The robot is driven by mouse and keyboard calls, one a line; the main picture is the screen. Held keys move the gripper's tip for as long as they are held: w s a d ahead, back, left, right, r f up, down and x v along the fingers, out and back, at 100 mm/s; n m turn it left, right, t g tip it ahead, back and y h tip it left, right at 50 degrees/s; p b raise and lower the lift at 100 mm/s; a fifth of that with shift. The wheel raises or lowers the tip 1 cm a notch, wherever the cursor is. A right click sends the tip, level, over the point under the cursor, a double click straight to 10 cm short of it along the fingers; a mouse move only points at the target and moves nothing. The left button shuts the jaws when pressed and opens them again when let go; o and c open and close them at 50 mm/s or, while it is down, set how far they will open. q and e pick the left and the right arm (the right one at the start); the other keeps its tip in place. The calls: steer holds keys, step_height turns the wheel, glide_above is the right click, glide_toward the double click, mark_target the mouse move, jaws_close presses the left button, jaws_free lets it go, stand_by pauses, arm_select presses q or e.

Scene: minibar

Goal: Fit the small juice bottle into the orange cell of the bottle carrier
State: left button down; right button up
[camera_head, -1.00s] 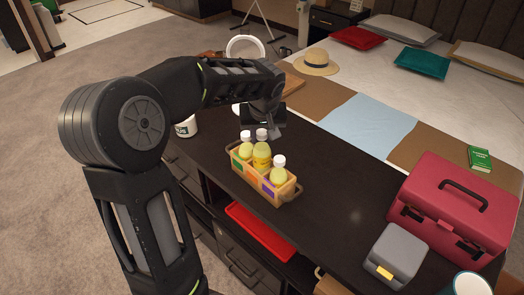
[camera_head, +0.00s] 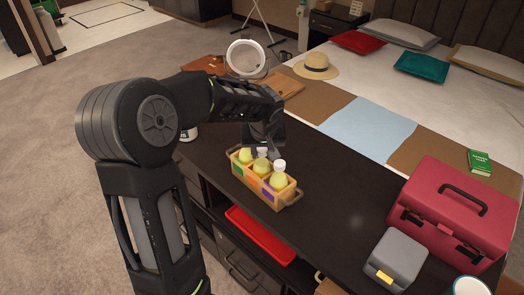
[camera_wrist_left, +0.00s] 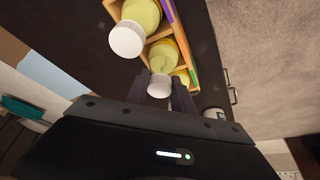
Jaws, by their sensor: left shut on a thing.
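The bottle carrier (camera_head: 283,200) is an open wooden box with cells in a row, on the dark counter. It has a green label at its left end and a purple one at its right. My left gripper (camera_head: 263,152) points down over the middle cell, shut on the white-capped neck of a small yellow juice bottle (camera_head: 261,166). This bottle (camera_wrist_left: 162,56) is down between the middle cell's walls; its base is hidden. Other yellow bottles stand in the left cell (camera_head: 245,156) and right cell (camera_head: 279,181). My right gripper is out of view.
A grey box (camera_head: 396,262) and a red case (camera_head: 455,212) stand to the right. A round mirror (camera_head: 245,58) and wooden board (camera_head: 280,86) are behind my arm. A red tray (camera_head: 260,236) lies below the counter.

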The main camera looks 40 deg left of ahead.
arm_select(q)
steer(key=shift+f, duration=0.15)
steer(key=c, duration=1.1)
jaws_free()
steer(key=shift+r, duration=0.25)
steer(key=v, duration=1.1)
steer(key=shift+s+d+r+b, duration=0.1)
steer(key=shift+d+r+b, duration=0.05)
steer(key=shift+r+b, duration=0.2)
